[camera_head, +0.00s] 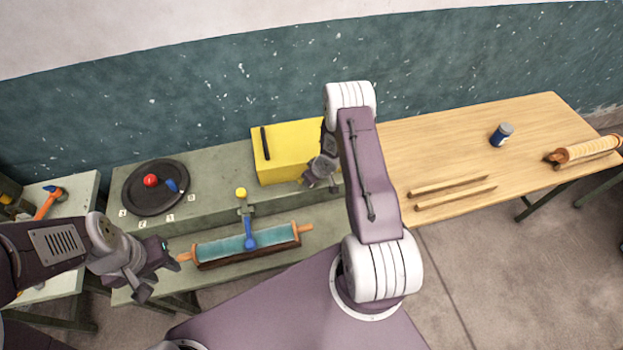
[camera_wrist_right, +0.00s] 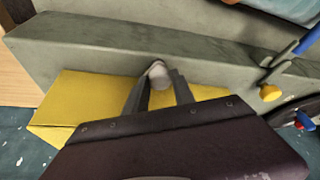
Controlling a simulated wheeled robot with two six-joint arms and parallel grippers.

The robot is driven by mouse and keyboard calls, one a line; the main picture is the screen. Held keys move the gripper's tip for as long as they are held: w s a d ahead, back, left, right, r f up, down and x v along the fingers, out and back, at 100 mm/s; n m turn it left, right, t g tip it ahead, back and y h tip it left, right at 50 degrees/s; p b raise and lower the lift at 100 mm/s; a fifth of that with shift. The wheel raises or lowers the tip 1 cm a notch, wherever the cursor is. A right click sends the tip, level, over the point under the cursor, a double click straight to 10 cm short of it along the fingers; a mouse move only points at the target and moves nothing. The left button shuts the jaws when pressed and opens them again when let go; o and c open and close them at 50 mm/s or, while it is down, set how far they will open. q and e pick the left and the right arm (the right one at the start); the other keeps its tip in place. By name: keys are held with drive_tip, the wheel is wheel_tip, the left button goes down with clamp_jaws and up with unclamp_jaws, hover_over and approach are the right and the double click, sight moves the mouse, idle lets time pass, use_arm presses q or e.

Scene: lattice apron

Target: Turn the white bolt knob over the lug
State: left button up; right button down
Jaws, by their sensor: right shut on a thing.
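The white bolt knob (camera_wrist_right: 158,74) shows in the right wrist view as a pale rounded end between two dark fingers, at the front of the grey bench. My right gripper (camera_wrist_right: 158,88) is shut on it. In the head view my right gripper (camera_head: 319,184) is at the right end of the yellow box (camera_head: 289,154), and the knob is hidden there. I cannot make out the lug or the bolt's body. My left gripper (camera_head: 160,271) is open and empty, beside the left handle of the teal roller (camera_head: 220,249).
A black round plate (camera_head: 150,205) with a red knob (camera_head: 150,180) and a blue pointer lies on the grey bench. The wooden table (camera_head: 450,145) holds two sticks, a blue can (camera_head: 502,134) and a rolling pin-like roll (camera_head: 587,150).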

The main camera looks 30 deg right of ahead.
drive_tip(key=c, duration=1.3)
unclamp_jaws()
drive_tip(key=shift+c, duration=0.2)
drive_tip(key=v, duration=0.9)
drive_tip(key=shift+o, duration=0.3)
drive_tip(key=shift+w, duration=0.1)
